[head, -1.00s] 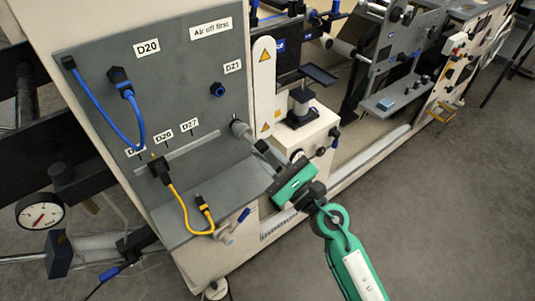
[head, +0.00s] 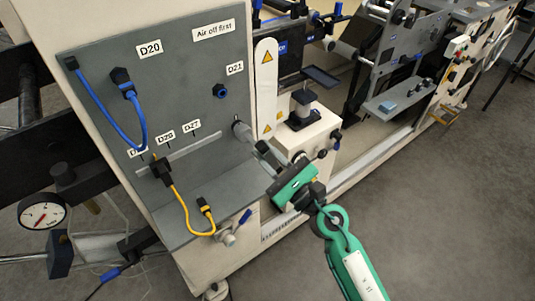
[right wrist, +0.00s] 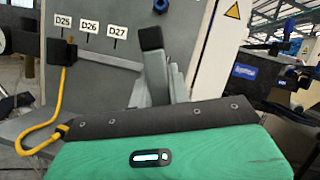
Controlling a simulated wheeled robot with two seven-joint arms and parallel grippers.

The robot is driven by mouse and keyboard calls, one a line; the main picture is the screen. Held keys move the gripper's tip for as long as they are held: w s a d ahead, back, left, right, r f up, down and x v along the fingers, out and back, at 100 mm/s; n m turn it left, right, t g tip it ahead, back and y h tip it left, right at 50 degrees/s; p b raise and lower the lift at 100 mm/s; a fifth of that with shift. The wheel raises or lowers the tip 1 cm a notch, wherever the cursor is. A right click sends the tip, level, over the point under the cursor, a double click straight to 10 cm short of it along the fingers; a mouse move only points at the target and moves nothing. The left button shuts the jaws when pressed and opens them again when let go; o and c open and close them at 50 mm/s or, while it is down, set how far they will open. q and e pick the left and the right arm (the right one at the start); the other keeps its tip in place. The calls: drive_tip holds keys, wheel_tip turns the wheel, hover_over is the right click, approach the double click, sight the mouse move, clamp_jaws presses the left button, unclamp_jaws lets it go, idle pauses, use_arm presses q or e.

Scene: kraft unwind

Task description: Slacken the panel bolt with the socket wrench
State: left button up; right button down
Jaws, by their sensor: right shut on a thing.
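My right gripper (head: 264,152), on a green wrist, reaches up-left to the grey panel below the D21 label. It is shut on what seems to be the socket wrench; a round grey end (head: 241,130) shows at the panel, just beyond the fingers. In the right wrist view the grey fingers (right wrist: 172,85) stand near a dark block (right wrist: 151,38), and I cannot tell whether that block is the wrench or a fingertip. The panel bolt is not clearly visible; the round end or fingers may hide it. My left gripper is not in view.
A blue cable (head: 106,115) and a yellow cable (head: 183,209) hang on the grey panel (head: 185,100). A blue fitting (head: 220,91) sits under D21. A pressure gauge (head: 42,212) is at lower left. Open floor (head: 450,190) lies to the right.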

drive_tip(key=shift+w+a, duration=0.25)
drive_tip(key=shift+w, duration=0.05)
idle(0.9)
